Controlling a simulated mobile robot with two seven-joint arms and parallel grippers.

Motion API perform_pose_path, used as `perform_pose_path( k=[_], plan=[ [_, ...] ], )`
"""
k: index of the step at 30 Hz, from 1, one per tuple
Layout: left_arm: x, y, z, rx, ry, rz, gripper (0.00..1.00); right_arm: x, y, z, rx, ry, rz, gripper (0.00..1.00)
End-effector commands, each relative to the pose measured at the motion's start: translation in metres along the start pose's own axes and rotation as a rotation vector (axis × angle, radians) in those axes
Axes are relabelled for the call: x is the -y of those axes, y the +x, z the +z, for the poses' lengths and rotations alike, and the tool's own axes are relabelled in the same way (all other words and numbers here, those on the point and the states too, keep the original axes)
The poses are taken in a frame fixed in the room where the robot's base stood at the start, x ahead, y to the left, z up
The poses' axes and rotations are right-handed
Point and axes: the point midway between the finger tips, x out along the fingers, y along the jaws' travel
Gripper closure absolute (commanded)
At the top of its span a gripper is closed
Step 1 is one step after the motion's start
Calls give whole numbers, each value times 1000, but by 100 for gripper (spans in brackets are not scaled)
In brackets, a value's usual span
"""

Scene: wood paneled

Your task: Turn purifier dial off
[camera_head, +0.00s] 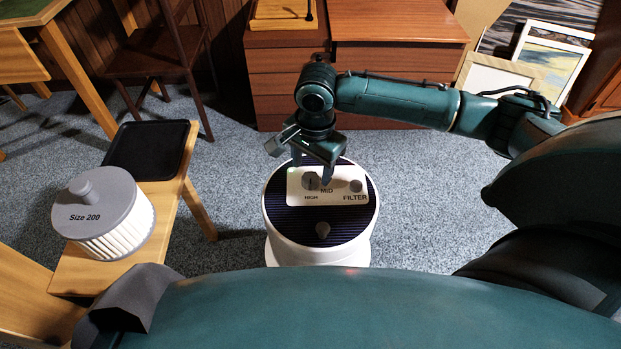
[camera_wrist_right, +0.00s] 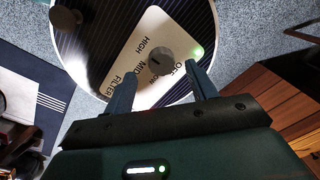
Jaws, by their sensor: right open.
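The white round purifier (camera_head: 318,250) stands on the carpet, its dark ribbed top bearing a white label panel (camera_head: 333,196). The grey dial (camera_head: 311,181) sits on this panel, partly behind my right gripper (camera_head: 311,169). In the right wrist view the dial (camera_wrist_right: 155,62) shows between the two fingertips of my open right gripper (camera_wrist_right: 161,70). Contact with the fingers cannot be told. Labels OFF, MID, HIGH and FILTER surround it, and a green light (camera_wrist_right: 197,52) shows near OFF. The dial's exact setting is unclear. My left gripper is not in view.
A low wooden bench (camera_head: 80,272) at left holds a black tray (camera_head: 150,150) and a filter (camera_head: 105,215). Wooden drawers (camera_head: 285,85) stand behind.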

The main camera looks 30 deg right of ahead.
Motion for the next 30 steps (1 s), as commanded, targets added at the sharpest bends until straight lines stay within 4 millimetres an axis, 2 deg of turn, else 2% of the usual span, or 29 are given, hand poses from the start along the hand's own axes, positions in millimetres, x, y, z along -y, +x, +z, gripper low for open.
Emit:
perform_pose_path(
  k=[1,6,18,30],
  plan=[
    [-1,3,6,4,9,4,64,0,12,0,-1,0,1,43],
    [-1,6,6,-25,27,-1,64,0,29,0,-1,-1,-1,43],
    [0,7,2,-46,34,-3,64,0,34,0,0,-2,-2,44],
    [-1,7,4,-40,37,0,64,0,34,0,0,-2,-1,77]
  ],
)
